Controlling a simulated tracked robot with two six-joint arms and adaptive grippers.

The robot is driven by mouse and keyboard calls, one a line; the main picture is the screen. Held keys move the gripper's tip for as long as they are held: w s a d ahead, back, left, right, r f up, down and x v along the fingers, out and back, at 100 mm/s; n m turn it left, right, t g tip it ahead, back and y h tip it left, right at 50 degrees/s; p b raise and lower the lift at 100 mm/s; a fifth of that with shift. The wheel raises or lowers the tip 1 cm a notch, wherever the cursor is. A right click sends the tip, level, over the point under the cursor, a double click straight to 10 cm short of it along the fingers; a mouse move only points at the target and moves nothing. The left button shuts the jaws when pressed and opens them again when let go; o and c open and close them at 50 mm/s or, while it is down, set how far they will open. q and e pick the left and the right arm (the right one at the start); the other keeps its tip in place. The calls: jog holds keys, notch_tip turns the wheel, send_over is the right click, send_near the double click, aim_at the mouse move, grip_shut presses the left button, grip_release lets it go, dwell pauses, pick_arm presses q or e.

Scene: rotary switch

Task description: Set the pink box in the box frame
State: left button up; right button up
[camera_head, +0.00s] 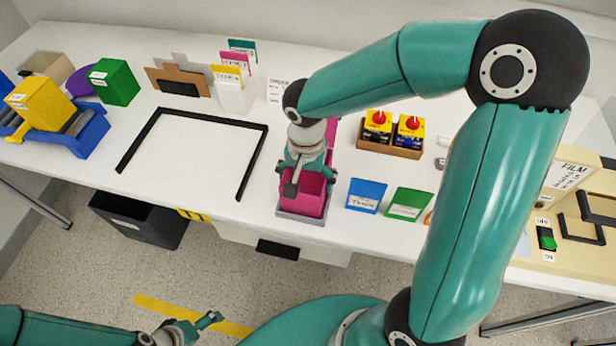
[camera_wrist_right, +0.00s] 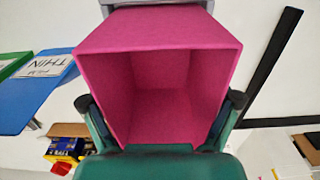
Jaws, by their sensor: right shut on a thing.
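The pink box (camera_head: 303,199) is an open-topped bin at the front middle of the table. My right gripper (camera_head: 304,178) is shut on it from above and covers part of it. In the right wrist view the pink box (camera_wrist_right: 160,92) fills the middle, its open mouth facing the camera, with a finger at each side. A grey tray-like edge (camera_head: 301,218) shows under its front; I cannot tell whether they touch. A black three-sided outline (camera_head: 214,119) on the white table, left of the box, looks like the box frame; it is empty. My left gripper (camera_head: 200,326) is low, away from the table.
A yellow box (camera_head: 40,103) sits in a blue holder at the left. The table inside the black outline is clear.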

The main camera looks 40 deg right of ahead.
jog(key=shift+f, duration=0.1)
jog(key=o, duration=0.9)
notch_tip(320, 180, up, 12)
jog(key=shift+r+p, duration=0.1)
jog(key=shift+p, duration=0.3)
